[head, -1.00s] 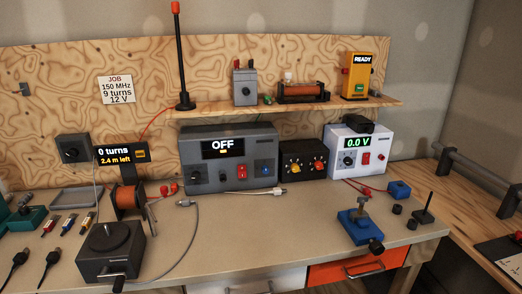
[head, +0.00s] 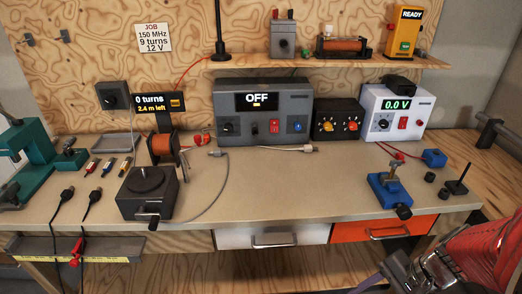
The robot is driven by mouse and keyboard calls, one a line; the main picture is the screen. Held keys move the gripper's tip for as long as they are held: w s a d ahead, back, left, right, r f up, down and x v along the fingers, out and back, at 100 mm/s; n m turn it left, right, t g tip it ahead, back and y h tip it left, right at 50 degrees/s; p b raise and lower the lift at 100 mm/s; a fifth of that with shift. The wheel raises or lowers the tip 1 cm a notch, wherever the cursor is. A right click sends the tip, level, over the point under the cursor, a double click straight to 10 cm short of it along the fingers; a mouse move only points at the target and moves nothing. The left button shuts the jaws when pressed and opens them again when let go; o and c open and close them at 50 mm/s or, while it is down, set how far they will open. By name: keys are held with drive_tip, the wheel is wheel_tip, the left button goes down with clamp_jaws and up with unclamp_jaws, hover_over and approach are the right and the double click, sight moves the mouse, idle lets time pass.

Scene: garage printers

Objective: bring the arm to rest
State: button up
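My red arm (head: 482,252) shows at the lower right corner of the head view, in front of the bench. Its grey and purple end, my gripper (head: 400,278), hangs low near the bottom edge, in front of the orange drawer side of the bench. The picture edge cuts it off, and whether its fingers are open or shut cannot be made out. I see nothing clearly held in it.
The bench top (head: 310,185) is clear in the middle. A blue vise (head: 388,190) and a black post stand (head: 456,180) stand near its right front. A white drawer (head: 270,237) and an orange drawer (head: 382,229) are shut below. A winding block (head: 148,193) stands left.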

drive_tip(key=w+a+r+n+t+h, duration=0.1)
drive_tip(key=a+r+n+t+h, duration=0.1)
drive_tip(key=a+r+n, duration=0.3)
drive_tip(key=w+a+r+n+t+h, duration=0.1)
drive_tip(key=a+r+n, duration=0.4)
drive_tip(key=r, duration=0.6)
drive_tip(key=shift+w+r+n+t+h, duration=0.4)
drive_tip(key=shift+n+t+h, duration=0.4)
drive_tip(key=shift+n+h, duration=0.3)
